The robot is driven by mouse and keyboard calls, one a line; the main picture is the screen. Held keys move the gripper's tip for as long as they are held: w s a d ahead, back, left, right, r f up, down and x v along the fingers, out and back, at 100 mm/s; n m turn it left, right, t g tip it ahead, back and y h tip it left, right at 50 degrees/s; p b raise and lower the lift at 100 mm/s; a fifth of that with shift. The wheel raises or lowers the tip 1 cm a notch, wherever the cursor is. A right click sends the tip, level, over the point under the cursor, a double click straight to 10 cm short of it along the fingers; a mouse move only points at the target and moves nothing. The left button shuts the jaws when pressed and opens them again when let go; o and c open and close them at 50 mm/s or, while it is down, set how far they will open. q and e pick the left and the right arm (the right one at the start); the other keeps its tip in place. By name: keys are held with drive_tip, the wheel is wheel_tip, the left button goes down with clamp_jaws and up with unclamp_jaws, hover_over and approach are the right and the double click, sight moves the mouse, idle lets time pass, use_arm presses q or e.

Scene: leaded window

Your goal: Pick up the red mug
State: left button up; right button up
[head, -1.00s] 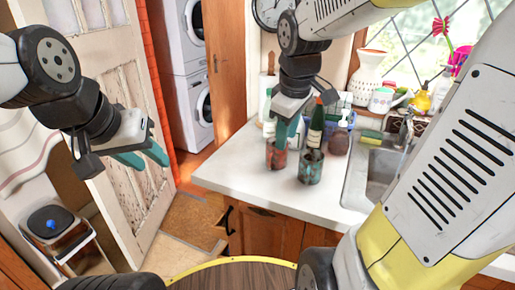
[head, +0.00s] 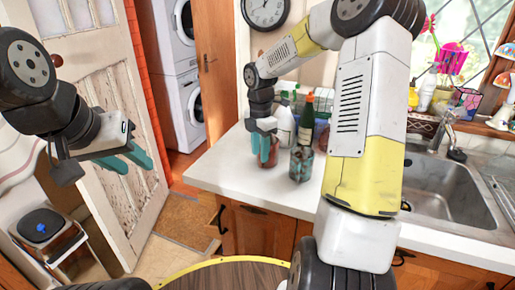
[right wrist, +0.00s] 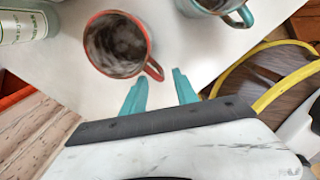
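The red mug (head: 268,172) stands on the white counter, partly hidden behind my right gripper (head: 265,158). In the right wrist view the red mug (right wrist: 115,45) shows from above, with a red rim, a dark mottled inside and its handle towards me. My right gripper (right wrist: 160,86) is open there; its two teal fingers point at the mug, and the handle's end lies just ahead of the gap between the tips. The fingers do not grip it. My left gripper (head: 136,162) is open and empty, off to the left in front of the door.
A teal mug (head: 301,165) stands close to the right of the red one. A green bottle (head: 306,122) and a white bottle (head: 284,125) stand behind. The sink (head: 450,190) is at the right. The counter's front left is clear.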

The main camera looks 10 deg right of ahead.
sight(260, 166)
wheel_tip(260, 166, down, 6)
drive_tip(key=shift+s+a+f, duration=0.1)
drive_tip(key=shift+s, duration=0.05)
clamp_jaws()
idle(1.5)
